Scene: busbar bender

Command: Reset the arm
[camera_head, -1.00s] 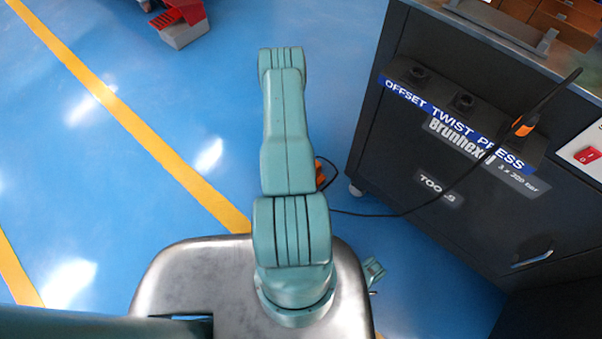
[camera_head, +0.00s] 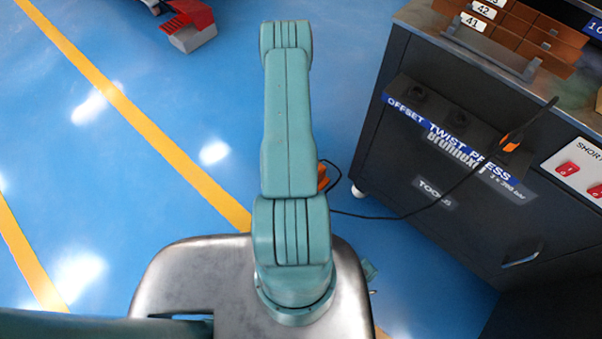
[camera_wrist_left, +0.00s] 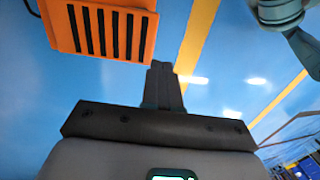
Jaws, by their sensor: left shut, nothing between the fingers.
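My left gripper (camera_wrist_left: 163,85) shows in the left wrist view with its dark fingers shut together and nothing between them, over the blue floor. In the head view my teal arm stretches from the grey base toward the top of the picture; its gripper is hidden there. My right gripper is not in view. An orange box with black slots (camera_wrist_left: 105,25) lies left of the fingers in the wrist view, apart from them. In the head view a small orange thing (camera_head: 323,177) shows beside the arm, mostly hidden by it.
A dark press cabinet (camera_head: 440,150) stands on the right, with an orange-handled tool (camera_head: 512,141) on its front and orange bins (camera_head: 530,35) on top. A black cable (camera_head: 390,216) runs to the floor. A red and grey object (camera_head: 190,27) stands top left. The floor (camera_head: 190,80) left is clear.

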